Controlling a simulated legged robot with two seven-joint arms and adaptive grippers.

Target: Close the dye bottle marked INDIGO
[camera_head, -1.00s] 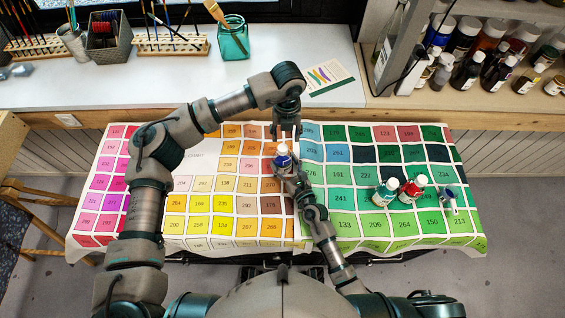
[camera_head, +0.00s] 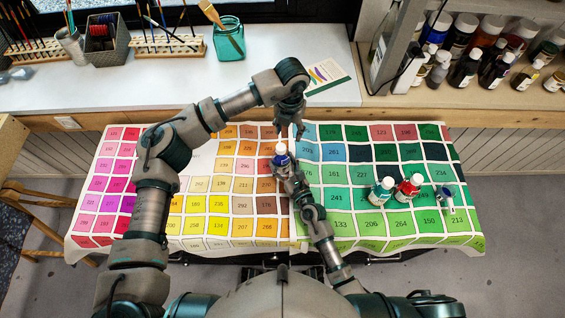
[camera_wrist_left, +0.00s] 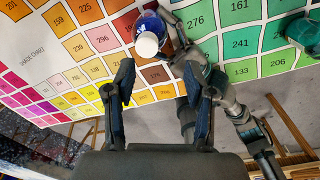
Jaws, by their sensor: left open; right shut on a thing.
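A blue bottle (camera_head: 281,160) with a white cap (camera_head: 280,147) on its top is held over the middle of the colour chart. It also shows in the left wrist view, blue body (camera_wrist_left: 151,20) and white cap (camera_wrist_left: 146,45) facing the camera. Its label is too small to read. My right gripper (camera_head: 284,171) is shut on the bottle's body from the near side. My left gripper (camera_head: 291,133) is open and empty, just above and right of the cap, apart from it. Its two spread fingers (camera_wrist_left: 163,97) show with nothing between them in the left wrist view.
A teal bottle (camera_head: 381,191) and a red bottle (camera_head: 408,188) stand on the chart (camera_head: 350,222) at the right. A shelf of bottles (camera_head: 480,55) stands back right; brushes and a glass jar (camera_head: 229,40) stand back left.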

